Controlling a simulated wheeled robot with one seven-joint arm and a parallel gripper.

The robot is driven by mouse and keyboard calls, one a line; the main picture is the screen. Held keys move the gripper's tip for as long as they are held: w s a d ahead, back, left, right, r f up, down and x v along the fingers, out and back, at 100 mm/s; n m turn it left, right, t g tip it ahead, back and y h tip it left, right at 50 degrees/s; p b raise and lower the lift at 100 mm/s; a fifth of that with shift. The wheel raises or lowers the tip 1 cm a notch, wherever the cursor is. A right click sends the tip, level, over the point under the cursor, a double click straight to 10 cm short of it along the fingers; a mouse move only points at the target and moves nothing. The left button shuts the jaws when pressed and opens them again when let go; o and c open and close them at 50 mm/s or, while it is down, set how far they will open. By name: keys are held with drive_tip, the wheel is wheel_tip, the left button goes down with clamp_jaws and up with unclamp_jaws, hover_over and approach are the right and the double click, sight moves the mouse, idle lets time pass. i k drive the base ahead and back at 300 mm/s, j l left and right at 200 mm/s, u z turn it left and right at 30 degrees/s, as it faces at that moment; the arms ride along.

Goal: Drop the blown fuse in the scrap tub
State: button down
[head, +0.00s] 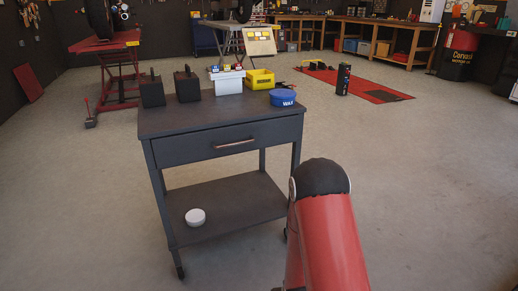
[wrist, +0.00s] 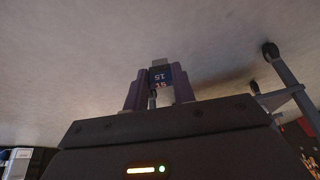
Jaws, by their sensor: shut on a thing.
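My gripper (wrist: 158,92) is shut on a small fuse (wrist: 161,76), which shows a dark blue face with "15" printed on it, upside down in the wrist view. The fuse is held between the two fingertips, with bare floor behind it. In the head view my red arm is at the lower right, beside the cart, and the gripper is hidden. A yellow open bin (head: 260,79) and a white tub (head: 228,82) with small coloured items at its top stand at the back of the cart. I cannot tell which container is the scrap tub.
The dark cart (head: 200,119) has a drawer and a lower shelf holding a white round tin (head: 195,217). A cart leg (wrist: 285,78) shows in the wrist view.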

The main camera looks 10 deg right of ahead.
sight(267, 86)
drive_tip(key=i+l+u, duration=0.1)
drive_tip(key=i+l, duration=0.2)
drive_tip(key=i+l+u, duration=0.15)
drive_tip(key=l, duration=0.25)
drive_tip(key=i+l+u, duration=0.1)
drive_tip(key=i+l, duration=0.25)
drive_tip(key=i+l+u, duration=0.15)
drive_tip(key=l, duration=0.35)
drive_tip(key=i, duration=0.1)
